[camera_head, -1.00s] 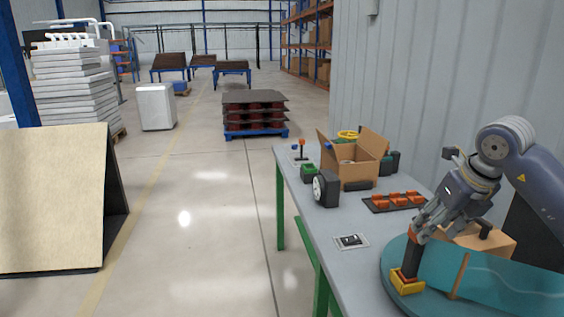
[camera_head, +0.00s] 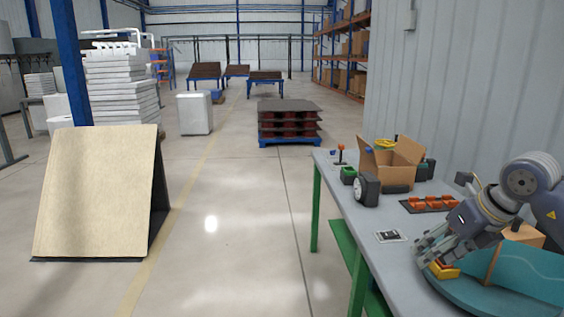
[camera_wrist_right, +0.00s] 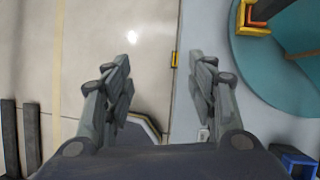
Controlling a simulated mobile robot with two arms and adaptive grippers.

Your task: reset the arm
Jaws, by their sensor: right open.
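My right gripper (camera_head: 430,250) is open. In the right wrist view its two spread fingers (camera_wrist_right: 163,68) have nothing between them, only the floor and the table edge below. A teal round plate (camera_head: 520,277) lies at the near right of the table, with a yellow holder (camera_head: 443,271) at its left rim. In the head view the gripper overlaps the plate's rim beside this holder. In the right wrist view the holder (camera_wrist_right: 250,29) is apart from the fingers, at the upper right, with an orange part in it. My left gripper is not in view.
The grey table (camera_head: 366,222) carries an open cardboard box (camera_head: 397,172), a black wheel-like part (camera_head: 367,189), a tray with orange parts (camera_head: 430,203) and a small card (camera_head: 391,236). A corrugated wall stands on the right. The floor left of the table is clear up to a beige board (camera_head: 97,190).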

